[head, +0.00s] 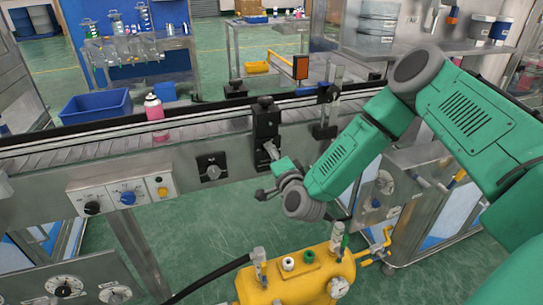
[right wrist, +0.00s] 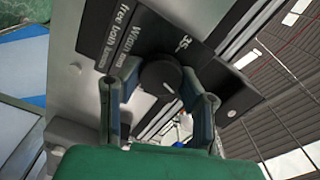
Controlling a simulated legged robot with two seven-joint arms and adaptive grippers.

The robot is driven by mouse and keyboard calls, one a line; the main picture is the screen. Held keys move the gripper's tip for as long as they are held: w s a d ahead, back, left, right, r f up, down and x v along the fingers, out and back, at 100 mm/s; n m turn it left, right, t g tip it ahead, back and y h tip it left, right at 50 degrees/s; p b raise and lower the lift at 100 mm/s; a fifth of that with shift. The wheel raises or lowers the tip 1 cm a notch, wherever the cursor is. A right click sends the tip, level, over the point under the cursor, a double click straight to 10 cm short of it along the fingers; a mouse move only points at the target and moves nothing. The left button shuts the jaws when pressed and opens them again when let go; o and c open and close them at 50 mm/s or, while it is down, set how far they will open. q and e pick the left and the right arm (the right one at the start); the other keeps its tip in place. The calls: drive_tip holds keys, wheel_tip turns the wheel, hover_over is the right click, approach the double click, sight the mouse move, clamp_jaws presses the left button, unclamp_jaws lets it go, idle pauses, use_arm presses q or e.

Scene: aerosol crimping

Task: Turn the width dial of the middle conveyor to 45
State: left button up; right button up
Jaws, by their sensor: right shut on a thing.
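The width dial (right wrist: 160,78) is a round black knob with a white mark. It sits on a dark plate with white lettering, including "Width" and "35", in the right wrist view. My right gripper (right wrist: 158,98) has one finger on each side of the knob and is shut on it. In the head view the right gripper (head: 266,172) is at the front face of the conveyor (head: 110,157); the gripped knob cannot be made out there. My left gripper is not in view.
Left of the gripper, a black-plated dial (head: 212,168) and a control box (head: 122,193) with knobs are on the conveyor front. A pink can (head: 154,110) stands on the belt. A yellow tank (head: 300,279) is below the gripper. A black clamp (head: 265,120) rises above the gripper.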

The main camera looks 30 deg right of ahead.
drive_tip(key=shift+s+f, duration=0.2)
drive_tip(key=shift+f, duration=0.25)
drive_tip(key=o, duration=1.1)
drive_tip(key=shift+o, duration=0.3)
drive_tip(key=shift+r, duration=0.15)
drive_tip(key=shift+w, duration=0.1)
drive_tip(key=shift+r, duration=0.1)
drive_tip(key=v, duration=1.2)
drive_tip(key=shift+d, duration=0.15)
